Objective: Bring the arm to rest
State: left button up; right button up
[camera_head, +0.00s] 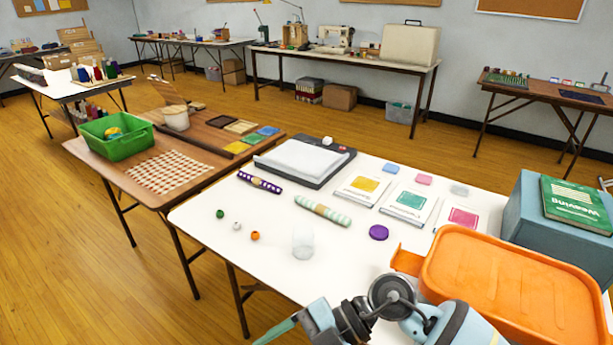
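One arm of mine, which looks like the right one, comes in at the bottom edge right of centre. It reaches left along the near edge of the white table (205,222). Its gripper (277,331) points left, with a teal finger showing near the bottom edge. Its opening cannot be made out, and nothing is seen held in it. A clear cup (303,241) stands on the table beyond the gripper, apart from it. My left gripper is not in view.
An orange bin (515,285) sits close right of the arm, beside a blue-grey box (560,225) bearing a green book (577,205). A purple lid (379,233), small beads and two patterned rolls lie beyond. A brown table (115,177) adjoins at left.

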notch_tip(320, 180, up, 6)
jog(key=m+t+y+p, duration=0.2)
jog(key=m+t+y, duration=0.6)
jog(key=t+y, duration=0.1)
jog(key=d+f+m+t+h+p, duration=0.2)
jog(key=d+f+m+t+h, duration=0.5)
jog(key=m+t, duration=0.5)
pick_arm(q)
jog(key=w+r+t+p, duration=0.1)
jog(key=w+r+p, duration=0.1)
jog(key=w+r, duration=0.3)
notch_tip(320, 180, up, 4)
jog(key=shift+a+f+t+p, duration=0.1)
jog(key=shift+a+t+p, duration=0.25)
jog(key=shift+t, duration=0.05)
pick_arm(e)
jog(key=s+d+f+m+g+h, duration=0.6)
jog(key=s+d+f+h, duration=0.6)
jog(key=s+d+f, duration=0.4)
jog(key=s+f+g, duration=0.1)
jog(key=s, duration=0.3)
jog(key=shift+s+d+f+m, duration=0.2)
jog(key=shift+d+f+m, duration=0.1)
jog(key=shift+m, duration=0.1)
